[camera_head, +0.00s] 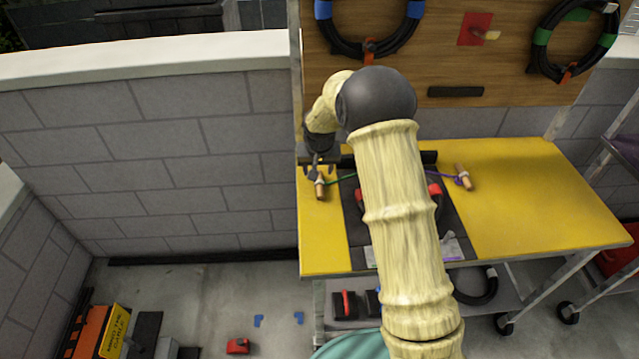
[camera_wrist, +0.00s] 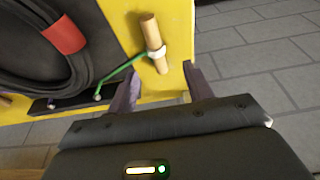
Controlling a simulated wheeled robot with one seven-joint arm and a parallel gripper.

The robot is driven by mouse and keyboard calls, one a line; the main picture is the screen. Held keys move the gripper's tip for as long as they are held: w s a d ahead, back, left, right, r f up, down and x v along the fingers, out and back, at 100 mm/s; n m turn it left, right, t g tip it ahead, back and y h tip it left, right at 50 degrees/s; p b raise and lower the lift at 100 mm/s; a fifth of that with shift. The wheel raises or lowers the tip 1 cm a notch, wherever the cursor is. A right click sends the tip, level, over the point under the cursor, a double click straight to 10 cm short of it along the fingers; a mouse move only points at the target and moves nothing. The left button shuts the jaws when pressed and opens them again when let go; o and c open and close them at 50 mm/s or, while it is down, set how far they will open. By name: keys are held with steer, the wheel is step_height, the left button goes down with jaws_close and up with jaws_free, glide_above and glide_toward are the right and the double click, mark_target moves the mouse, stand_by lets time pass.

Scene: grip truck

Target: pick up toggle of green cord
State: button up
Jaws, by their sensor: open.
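The green cord's toggle (camera_head: 320,189) is a short wooden peg at the left end of the yellow workbench (camera_head: 550,190). In the wrist view the toggle (camera_wrist: 153,40) is upright in the picture, with a white band near its lower end. The green cord (camera_wrist: 121,71) runs from that band down left to a black strip. My gripper (camera_head: 320,171) is over the bench's left end, close to the toggle. In the wrist view my gripper (camera_wrist: 161,70) is open, fingers spread below the toggle's lower end. My arm hides the middle of the bench.
A second wooden toggle (camera_head: 464,177) on a purple cord lies to the right on the bench. A coiled black cable with a red band (camera_wrist: 62,35) is left of the toggle. A wooden board (camera_head: 455,60) with hanging cables stands behind. The bench's right side is clear.

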mark_target(320, 182)
steer(key=x, duration=0.2)
steer(key=shift+w+f, duration=0.15)
steer(key=shift+f, duration=0.25)
steer(key=shift+d+p+x, duration=0.15)
steer(key=shift+p+x, duration=0.4)
steer(key=shift+x, duration=0.75)
steer(key=shift+d+p+x, duration=0.15)
steer(key=shift+p+x, duration=0.4)
steer(key=shift+x, duration=0.75)
steer(key=c, duration=1.1)
steer(key=shift+r, duration=0.1)
